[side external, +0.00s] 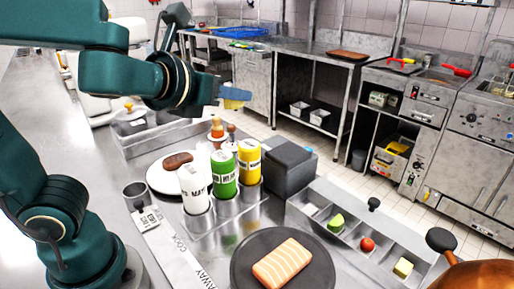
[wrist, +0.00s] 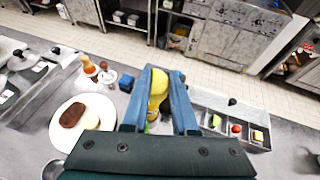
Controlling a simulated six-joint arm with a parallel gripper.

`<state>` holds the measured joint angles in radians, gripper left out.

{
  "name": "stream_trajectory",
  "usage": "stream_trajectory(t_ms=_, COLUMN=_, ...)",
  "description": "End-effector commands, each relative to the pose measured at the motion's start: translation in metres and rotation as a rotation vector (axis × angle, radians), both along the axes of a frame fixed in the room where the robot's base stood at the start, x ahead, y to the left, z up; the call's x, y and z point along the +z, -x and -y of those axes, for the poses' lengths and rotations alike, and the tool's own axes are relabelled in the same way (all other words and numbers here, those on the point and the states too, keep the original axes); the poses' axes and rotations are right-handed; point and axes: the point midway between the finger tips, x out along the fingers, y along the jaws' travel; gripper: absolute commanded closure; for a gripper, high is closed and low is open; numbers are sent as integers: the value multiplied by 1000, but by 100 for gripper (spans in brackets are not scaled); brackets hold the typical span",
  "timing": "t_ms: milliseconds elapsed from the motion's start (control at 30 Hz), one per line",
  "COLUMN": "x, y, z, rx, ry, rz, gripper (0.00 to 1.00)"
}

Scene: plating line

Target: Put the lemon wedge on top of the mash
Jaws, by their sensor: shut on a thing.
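My gripper (side external: 236,97) is shut on the yellow lemon wedge (side external: 238,93), held high above the counter. The wrist view shows the wedge (wrist: 159,80) between the blue fingers (wrist: 163,88). The mash (wrist: 91,119) is a pale yellow mound on the white plate (wrist: 78,146), beside a brown patty (wrist: 72,115). In the wrist view the plate lies left of my gripper and well below it. In the side view the plate (side external: 154,176) is partly hidden by the bottles, and I cannot make out the mash.
White (side external: 193,190), green (side external: 224,175) and yellow (side external: 249,162) bottles stand in a holder beside the plate. A compartment tray (side external: 318,197) holds a lime, a tomato and a pale block. A dark round plate (side external: 242,266) carries salmon.

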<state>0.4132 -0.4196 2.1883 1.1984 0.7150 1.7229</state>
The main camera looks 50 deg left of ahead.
Motion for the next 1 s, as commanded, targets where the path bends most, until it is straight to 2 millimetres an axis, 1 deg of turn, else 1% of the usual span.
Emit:
stream_trajectory(t_ms=67, x=3, y=-2, z=-1, rx=26, ry=0, rz=1, gripper=100)
stream_trajectory(t_ms=100, x=9, y=-4, z=-5, rx=49, ry=2, rz=3, gripper=100)
stream_trajectory(t_ms=167, x=14, y=-12, z=-11, rx=80, ry=0, rz=0, gripper=100)
stream_trajectory(t_ms=267, x=12, y=-34, z=-10, rx=90, ry=-3, rz=-6, gripper=100)
stream_trajectory(t_ms=367, x=2, y=-59, z=1, rx=55, ry=-5, rz=-10, gripper=100)
stream_trajectory(t_ms=467, x=-16, y=-82, z=20, rx=-13, ry=-7, rz=-12, gripper=100)
stream_trajectory(t_ms=500, x=-26, y=-90, z=29, rx=-44, ry=-7, rz=-14, gripper=100)
stream_trajectory(t_ms=600, x=-50, y=-105, z=50, rx=-120, ry=-8, rz=-14, gripper=100)
stream_trajectory(t_ms=800, x=-92, y=-117, z=79, rx=-227, ry=-9, rz=-15, gripper=100)
stream_trajectory(t_ms=1000, x=-125, y=-118, z=93, rx=-292, ry=-8, rz=-12, gripper=100)
